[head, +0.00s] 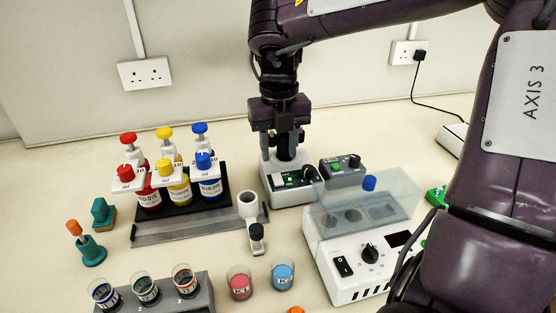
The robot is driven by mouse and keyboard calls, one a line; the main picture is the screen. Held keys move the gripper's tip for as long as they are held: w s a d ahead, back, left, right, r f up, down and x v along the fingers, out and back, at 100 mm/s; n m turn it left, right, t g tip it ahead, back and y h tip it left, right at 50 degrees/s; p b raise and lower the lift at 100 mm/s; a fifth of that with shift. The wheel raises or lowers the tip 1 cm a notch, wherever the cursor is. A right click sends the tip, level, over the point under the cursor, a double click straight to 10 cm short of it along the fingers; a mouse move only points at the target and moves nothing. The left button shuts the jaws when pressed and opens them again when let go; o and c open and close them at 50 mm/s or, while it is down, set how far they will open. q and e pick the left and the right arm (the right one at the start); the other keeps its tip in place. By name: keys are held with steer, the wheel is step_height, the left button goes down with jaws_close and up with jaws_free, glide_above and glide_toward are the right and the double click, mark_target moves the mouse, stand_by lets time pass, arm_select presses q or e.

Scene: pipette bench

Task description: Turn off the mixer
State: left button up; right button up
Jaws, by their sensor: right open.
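My right gripper (284,148) points down, jaws open, directly over a small white device (276,194) with a dark green front panel and a dark knob. This device looks like the mixer; its top is partly hidden by the gripper, and I cannot tell whether the fingers touch it. A grey control box (343,172) with a green button and dark knobs stands just right of it. I cannot tell which way any switch is set. My left gripper is not in view.
A white machine (347,285) with a clear lid, rocker switch and dial stands at the front right. Red, yellow and blue bottles stand in a dark rack (224,203) at left. A grey block (207,298) holds vials. Pink (240,283) and blue (282,274) cups stand in front.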

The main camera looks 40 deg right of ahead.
mark_target(279, 183)
step_height(279, 183, down, 6)
steer(key=shift+s+a+f, duration=0.1)
steer(key=shift+s, duration=0.05)
steer(key=shift+f, duration=0.4)
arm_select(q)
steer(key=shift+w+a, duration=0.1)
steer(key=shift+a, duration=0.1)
arm_select(e)
steer(key=shift+c, duration=0.4)
